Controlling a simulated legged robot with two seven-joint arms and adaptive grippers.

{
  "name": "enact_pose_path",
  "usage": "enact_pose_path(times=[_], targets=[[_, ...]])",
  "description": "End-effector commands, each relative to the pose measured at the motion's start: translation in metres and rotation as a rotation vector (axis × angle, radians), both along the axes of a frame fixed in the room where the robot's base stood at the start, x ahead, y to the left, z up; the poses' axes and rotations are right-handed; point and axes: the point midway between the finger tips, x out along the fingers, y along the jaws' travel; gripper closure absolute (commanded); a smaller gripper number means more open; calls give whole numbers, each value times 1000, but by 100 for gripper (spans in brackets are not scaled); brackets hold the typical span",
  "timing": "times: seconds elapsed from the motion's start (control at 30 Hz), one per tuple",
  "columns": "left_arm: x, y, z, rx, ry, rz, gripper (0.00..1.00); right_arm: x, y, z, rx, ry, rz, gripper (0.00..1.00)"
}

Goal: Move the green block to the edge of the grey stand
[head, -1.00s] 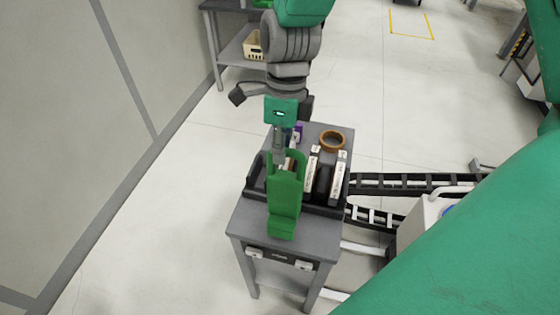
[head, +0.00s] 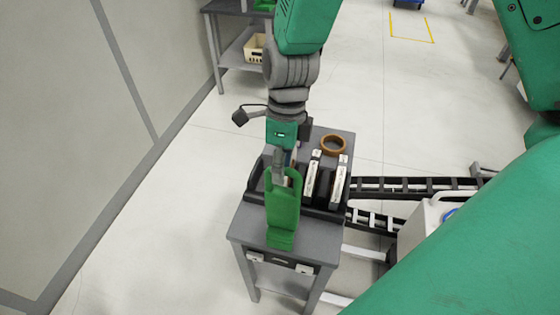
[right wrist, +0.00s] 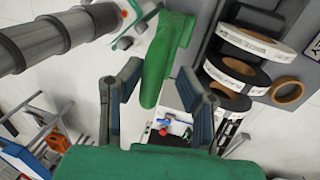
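The green block (head: 283,208) is upright, with two prongs at its top. It stands over the front part of the grey stand (head: 320,240); I cannot tell whether its base touches the top. My right gripper (head: 279,166) is above it, at the prongs. My left gripper is not in view.
A black tray (head: 325,213) behind the block holds white-labelled rolls (head: 340,182). A brown tape ring (head: 333,145) lies at the back of the stand. A white container (head: 425,225) and black rails (head: 415,185) are at the right. The stand's front strip beside the block is clear.

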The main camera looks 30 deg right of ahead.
Motion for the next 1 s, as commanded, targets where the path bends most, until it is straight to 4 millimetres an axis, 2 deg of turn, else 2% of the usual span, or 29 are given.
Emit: enact_pose_path(times=[0.17, 0.4, 0.6, 0.8, 1.0], targets=[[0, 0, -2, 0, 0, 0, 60, 3, -2, 15, -2, -5, 1, 68], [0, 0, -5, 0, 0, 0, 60, 9, -9, 66, -3, -7, 1, 68], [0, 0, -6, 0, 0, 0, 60, 14, -15, 102, -2, -4, 1, 68], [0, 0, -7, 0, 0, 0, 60, 16, -17, 119, 0, 0, 1, 68], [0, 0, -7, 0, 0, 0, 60, 16, -17, 121, 0, 0, 1, 68]])
